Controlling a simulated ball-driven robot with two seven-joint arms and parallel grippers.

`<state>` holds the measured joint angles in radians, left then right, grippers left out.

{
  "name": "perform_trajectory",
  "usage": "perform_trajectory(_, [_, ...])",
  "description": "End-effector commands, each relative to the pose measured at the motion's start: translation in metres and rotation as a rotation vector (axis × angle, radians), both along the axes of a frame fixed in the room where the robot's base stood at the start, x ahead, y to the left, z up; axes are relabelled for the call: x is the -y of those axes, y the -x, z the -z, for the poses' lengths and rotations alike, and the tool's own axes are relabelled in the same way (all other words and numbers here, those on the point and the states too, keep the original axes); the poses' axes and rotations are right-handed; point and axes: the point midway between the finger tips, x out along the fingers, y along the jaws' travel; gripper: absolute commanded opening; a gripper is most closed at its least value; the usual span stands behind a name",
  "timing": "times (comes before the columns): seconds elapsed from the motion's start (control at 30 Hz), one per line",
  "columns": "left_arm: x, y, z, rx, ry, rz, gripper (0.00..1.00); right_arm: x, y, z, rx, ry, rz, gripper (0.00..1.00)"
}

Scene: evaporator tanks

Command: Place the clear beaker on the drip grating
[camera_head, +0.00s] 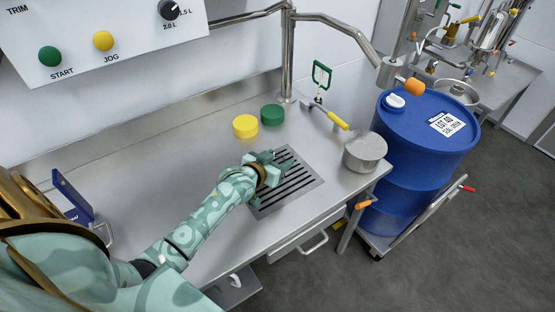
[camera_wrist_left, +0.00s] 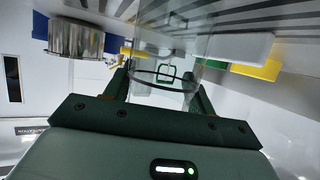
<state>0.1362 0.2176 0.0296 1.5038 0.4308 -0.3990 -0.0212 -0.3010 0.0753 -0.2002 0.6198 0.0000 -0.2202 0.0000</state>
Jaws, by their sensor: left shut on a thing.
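My left gripper (camera_head: 270,160) is over the drip grating (camera_head: 298,187), a slotted dark-striped panel set in the steel bench. In the left wrist view its two fingers (camera_wrist_left: 160,88) are shut on the clear beaker (camera_wrist_left: 165,45), a see-through glass with a dark ring line. The wrist picture looks upside down, with the grating's slots (camera_wrist_left: 255,18) along the top beside the beaker. I cannot tell whether the beaker's base touches the grating. In the head view the beaker is hard to make out by the gripper. My right gripper is not in view.
A yellow lid (camera_head: 245,126) and a green lid (camera_head: 272,115) lie behind the grating. A steel pot (camera_head: 365,152) stands to its right, with a yellow-handled tool (camera_head: 336,119) behind. A blue drum (camera_head: 420,140) stands beyond the bench's right edge. A steel pipe (camera_head: 288,60) rises at the back.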

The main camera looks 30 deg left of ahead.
Motion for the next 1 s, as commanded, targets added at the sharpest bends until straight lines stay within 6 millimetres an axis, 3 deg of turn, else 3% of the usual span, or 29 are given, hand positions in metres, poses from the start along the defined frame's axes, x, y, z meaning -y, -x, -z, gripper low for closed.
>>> perform_trajectory(0.03, [0.000, 0.000, 0.002, 0.000, 0.000, 0.000, 0.32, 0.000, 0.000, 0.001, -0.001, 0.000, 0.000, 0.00])
perform_trajectory(0.07, [0.000, 0.000, 0.002, 0.000, 0.000, 0.000, 0.63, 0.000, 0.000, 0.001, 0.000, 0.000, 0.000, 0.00])
perform_trajectory(0.1, [0.000, 0.000, 0.001, 0.000, 0.000, 0.000, 0.74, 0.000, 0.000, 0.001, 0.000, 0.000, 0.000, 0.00])
perform_trajectory(0.13, [0.000, 0.000, 0.001, 0.000, 0.000, 0.000, 0.77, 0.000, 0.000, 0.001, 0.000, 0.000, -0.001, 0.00])
perform_trajectory(0.47, [0.000, 0.001, -0.003, 0.000, -0.001, 0.000, 0.77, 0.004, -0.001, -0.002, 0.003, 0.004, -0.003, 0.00])
perform_trajectory(1.0, [0.000, 0.100, -0.046, 0.000, -0.001, 0.001, 0.77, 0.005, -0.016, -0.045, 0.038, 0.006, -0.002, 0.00])
